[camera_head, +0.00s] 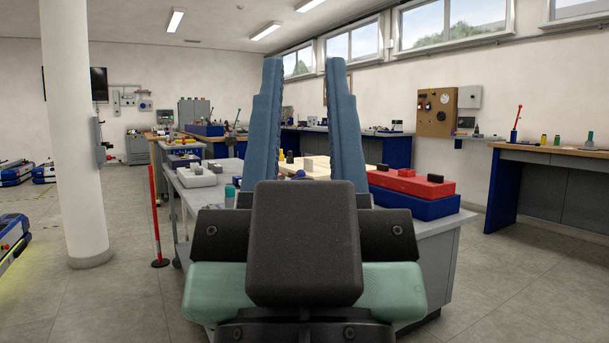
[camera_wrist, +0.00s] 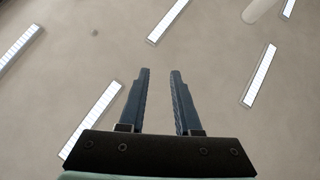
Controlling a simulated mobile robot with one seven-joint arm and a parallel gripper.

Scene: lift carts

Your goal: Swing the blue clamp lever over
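My gripper (camera_head: 304,64) stands upright in the middle of the head view, its two blue fingers apart with nothing between them. In the wrist view my gripper (camera_wrist: 160,73) also shows a gap between its fingers, against the ceiling and its lights. I cannot make out a blue clamp lever for certain in either view. My gripper and wrist cover much of the grey workbench (camera_head: 440,236) ahead. Small items on the bench show between the fingers, among them a dark blue one (camera_head: 299,174) too small to identify.
A red case (camera_head: 410,184) on a blue box (camera_head: 415,203) sits at the bench's right. White blocks (camera_head: 196,176) lie at its left. A red post (camera_head: 155,220) and white pillar (camera_head: 76,130) stand left. Another workbench (camera_head: 548,160) is far right.

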